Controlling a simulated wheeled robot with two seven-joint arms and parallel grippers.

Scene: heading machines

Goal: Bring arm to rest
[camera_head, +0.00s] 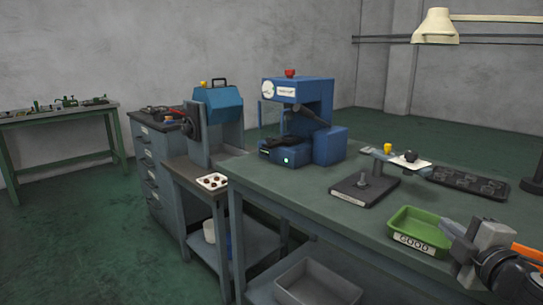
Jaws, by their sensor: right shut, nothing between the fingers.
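My right gripper (458,241) is at the lower right, reaching in from the right edge. It is shut and empty, and sits beside the right end of the green tray, in front of the table's right part. I cannot tell whether it touches the tray. Part of my right arm (505,272) shows behind it, dark with an orange piece. My left gripper and left arm are out of view.
The green tray (404,220) stands on the green-topped table (300,195). A blue machine (325,100) stands at the back, a dark plate with a peg (365,188) in the middle, a black tray (468,181) at right. A lamp (436,27) hangs above. A grey bin (318,284) sits below.

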